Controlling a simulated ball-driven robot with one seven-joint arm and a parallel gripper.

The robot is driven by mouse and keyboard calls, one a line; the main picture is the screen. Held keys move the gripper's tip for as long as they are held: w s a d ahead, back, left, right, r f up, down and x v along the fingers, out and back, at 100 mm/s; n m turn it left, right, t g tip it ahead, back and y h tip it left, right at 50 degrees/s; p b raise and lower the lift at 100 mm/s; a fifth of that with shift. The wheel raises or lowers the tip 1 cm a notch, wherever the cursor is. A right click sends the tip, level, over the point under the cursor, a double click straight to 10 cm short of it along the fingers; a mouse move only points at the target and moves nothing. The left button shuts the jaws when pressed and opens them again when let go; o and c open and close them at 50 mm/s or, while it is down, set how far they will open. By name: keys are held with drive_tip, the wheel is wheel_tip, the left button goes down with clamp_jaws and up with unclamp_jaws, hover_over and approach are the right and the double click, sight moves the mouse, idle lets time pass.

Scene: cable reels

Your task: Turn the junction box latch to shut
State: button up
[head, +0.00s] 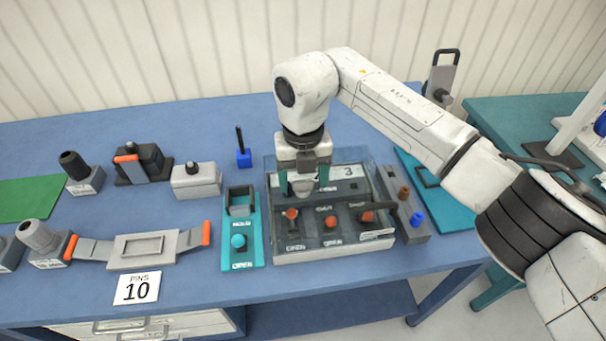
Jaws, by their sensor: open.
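A grey box (290,257) with a clear, smoky cover and the number 3 on a pale plate stands at the middle front of the table; I take it as the junction box. Several latch spots marked OPEN run along its front. A dark bar (380,206) reaches right from the right one. Which one is the task's latch I cannot tell. My gripper (303,187) points down over the box's left rear, jaws open, apparently empty, just behind the left knob. Contact is unclear.
A teal panel (246,254) with a teal knob and the words HOLD and OPEN lies close left of the box. A grey tray with orange-ended arms (142,250) lies farther left. The table's front edge is near.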

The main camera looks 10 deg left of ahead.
drive_tip(key=c, duration=1.1)
drive_tip(key=shift+o, duration=0.2)
